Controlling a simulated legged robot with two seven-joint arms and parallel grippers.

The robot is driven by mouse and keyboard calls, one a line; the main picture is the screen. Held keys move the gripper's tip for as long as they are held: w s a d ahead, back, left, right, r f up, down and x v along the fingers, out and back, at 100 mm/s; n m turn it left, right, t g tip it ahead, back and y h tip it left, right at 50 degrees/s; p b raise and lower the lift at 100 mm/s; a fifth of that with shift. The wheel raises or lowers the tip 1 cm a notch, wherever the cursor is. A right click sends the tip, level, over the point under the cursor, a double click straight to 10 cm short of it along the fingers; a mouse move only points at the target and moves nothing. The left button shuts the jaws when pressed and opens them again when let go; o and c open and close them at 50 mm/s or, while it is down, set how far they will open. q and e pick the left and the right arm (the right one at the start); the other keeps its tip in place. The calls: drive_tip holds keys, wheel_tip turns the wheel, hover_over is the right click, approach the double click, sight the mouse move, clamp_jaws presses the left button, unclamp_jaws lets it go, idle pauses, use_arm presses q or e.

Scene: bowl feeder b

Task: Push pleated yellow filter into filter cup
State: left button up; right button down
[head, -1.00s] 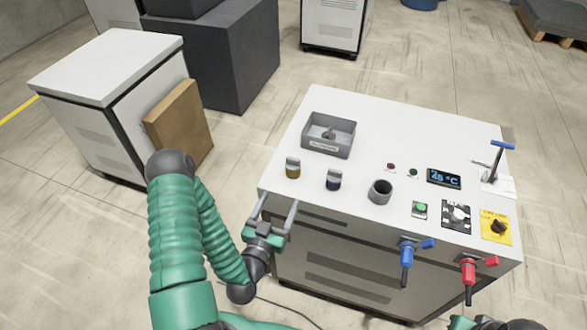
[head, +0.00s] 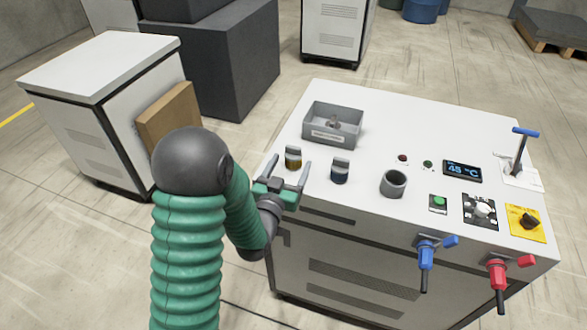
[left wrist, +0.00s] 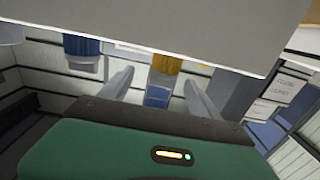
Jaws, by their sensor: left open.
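The yellow filter (head: 293,163), a small cylinder with a grey top, stands on the white machine top near its left front edge. It also shows in the left wrist view (left wrist: 166,64). The grey filter cup (head: 393,183), a round open cup, stands to its right on the same top. My left gripper (head: 291,162) is open at the front left edge, its fingers on either side of the yellow filter in the head view. In the left wrist view the filter also shows between the fingertips (left wrist: 158,86); I see no contact. My right gripper is out of view.
A blue filter (head: 340,172) stands between the yellow filter and the cup. A grey tray (head: 347,143) lies behind. Buttons, knobs and a display (head: 462,171) fill the right side; blue (head: 426,252) and red (head: 497,272) valves stick out in front.

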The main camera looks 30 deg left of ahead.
sight(293, 154)
use_arm(q)
drive_tip(key=x, duration=0.5)
drive_tip(key=shift+w+a+r+p, duration=0.1)
drive_tip(key=shift+a+r+p, duration=0.1)
drive_tip(key=shift+a+p, duration=0.2)
drive_tip(key=shift+d, duration=0.1)
drive_tip(key=c, duration=1.5)
